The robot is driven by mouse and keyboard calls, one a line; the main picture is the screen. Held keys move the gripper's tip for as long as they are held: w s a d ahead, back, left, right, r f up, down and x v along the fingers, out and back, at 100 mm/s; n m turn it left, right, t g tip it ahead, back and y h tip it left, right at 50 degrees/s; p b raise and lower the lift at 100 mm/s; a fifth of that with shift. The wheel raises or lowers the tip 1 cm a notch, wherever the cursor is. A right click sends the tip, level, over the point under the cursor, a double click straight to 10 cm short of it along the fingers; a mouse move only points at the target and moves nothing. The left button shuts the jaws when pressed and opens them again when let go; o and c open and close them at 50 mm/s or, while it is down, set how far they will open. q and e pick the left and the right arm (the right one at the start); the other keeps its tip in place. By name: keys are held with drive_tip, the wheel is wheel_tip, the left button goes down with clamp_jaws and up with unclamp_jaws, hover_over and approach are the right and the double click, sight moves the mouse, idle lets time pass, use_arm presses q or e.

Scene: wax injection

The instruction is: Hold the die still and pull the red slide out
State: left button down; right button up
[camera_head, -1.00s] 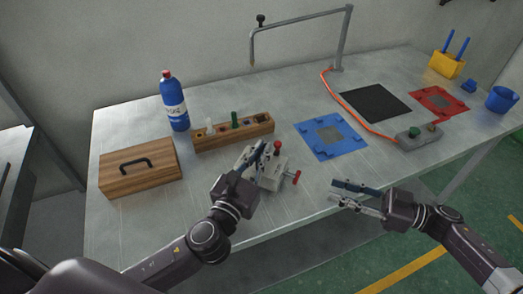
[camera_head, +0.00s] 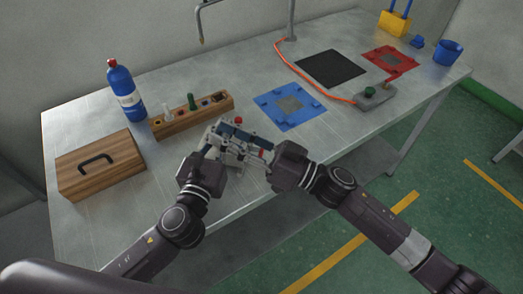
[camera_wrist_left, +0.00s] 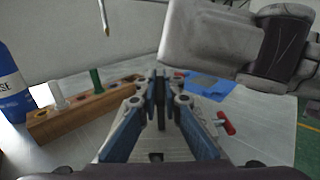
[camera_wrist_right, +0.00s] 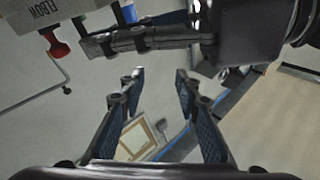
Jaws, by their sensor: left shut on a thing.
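The grey die (camera_head: 232,160) stands on the bench near its front edge, partly covered by my grippers. My left gripper (camera_wrist_left: 160,82) is shut on the die's upper part; its fingers also show in the head view (camera_head: 215,135). The red slide (camera_wrist_left: 225,123) has a T-shaped handle, sticking out at the die's right in the left wrist view. A red knob (camera_head: 238,121) shows at the die's top. My right gripper (camera_wrist_right: 160,75) is open and empty, its fingertips apart, above and beside the die. The die's "ELBOW" side (camera_wrist_right: 45,70) shows in the right wrist view.
A wooden block with holes (camera_head: 195,117), a blue bottle (camera_head: 125,92) and a wooden box (camera_head: 100,168) stand left of the die. A blue plate (camera_head: 290,105), a black mat (camera_head: 330,67) and a control box (camera_head: 375,97) lie to the right. The bench's front edge is close.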

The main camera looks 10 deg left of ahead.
sight(251, 149)
wheel_tip(251, 149, up, 7)
drive_tip(key=s+a+m+t, duration=0.2)
drive_tip(key=m+t, duration=0.3)
drive_tip(key=s+d+f+m+t+h, duration=0.2)
drive_tip(key=d+f+m+t+h, duration=0.1)
drive_tip(key=d+f+m+h, duration=0.4)
drive_tip(key=s+d+f+m+t+h, duration=0.2)
drive_tip(key=d+f+m+h, duration=0.3)
drive_tip(key=f+m+h, duration=0.4)
drive_tip(key=x, duration=1.2)
drive_tip(key=shift+d, duration=0.15)
drive_tip(key=shift+c, duration=0.5)
clamp_jaws()
